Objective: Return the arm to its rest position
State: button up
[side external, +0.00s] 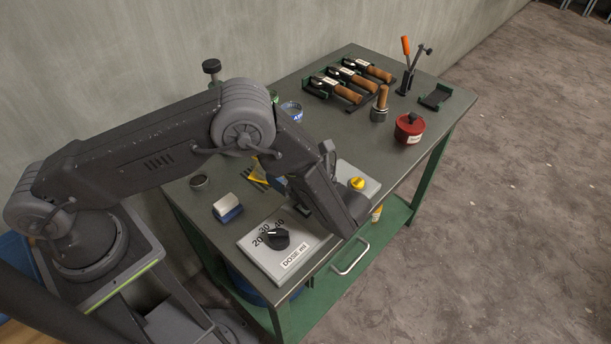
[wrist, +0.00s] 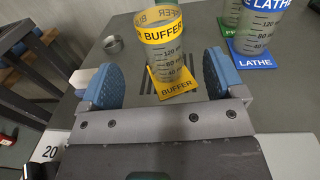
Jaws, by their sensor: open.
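My gripper (wrist: 160,80) is open in the wrist view, its two blue pads wide apart with nothing between them touching. A clear beaker with a yellow BUFFER band (wrist: 163,45) stands upright just beyond the pads on a yellow BUFFER mat (wrist: 176,88). In the side view, my arm reaches over the near part of the grey-topped bench (side external: 330,110), and its wrist hides most of the gripper and the beaker. A clear beaker with a blue LATHE band (wrist: 256,30) stands on a blue mat (wrist: 255,57) at the right of the wrist view.
A dial box marked DOSE ml (side external: 262,262), a blue-and-white block (side external: 227,208) and a small round tin (side external: 199,181) lie near my arm. A red pot (side external: 408,128), a wooden-handled tool (side external: 381,102) and racked tools (side external: 345,80) stand farther back. The bench's middle is fairly clear.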

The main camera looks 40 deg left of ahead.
jog(key=d, duration=0.5)
jog(key=shift+w, duration=0.2)
jog(key=shift+w+d+r, duration=0.1)
jog(key=shift+w+r, duration=0.1)
jog(key=shift+w, duration=0.05)
jog(key=w+a+r+m+t+h, duration=0.2)
jog(key=w+r+m+t+h, duration=0.5)
jog(key=w+r+m+t, duration=0.5)
notch_tip(320, 180, up, 17)
jog(key=m+t+h, duration=0.3)
jog(key=m+h, duration=0.6)
jog(key=m, duration=0.6)
jog(key=s+r+m+g+h, duration=0.3)
jog(key=s+m+h, duration=0.2)
jog(key=s+m, duration=1.1)
jog(key=s+a+f+m+g+y, duration=0.1)
jog(key=s+a+f+m+g, duration=0.1)
jog(key=s+a+f+m, duration=0.2)
jog(key=s+a+f+m+g+y, duration=0.2)
jog(key=s+m, duration=0.6)
jog(key=s, duration=0.4)
notch_tip(320, 180, down, 2)
jog(key=shift+s+a+f+g, duration=0.1)
jog(key=shift+s+a+g, duration=0.05)
jog(key=shift+a+g, duration=0.6)
jog(key=shift+c, duration=0.5)
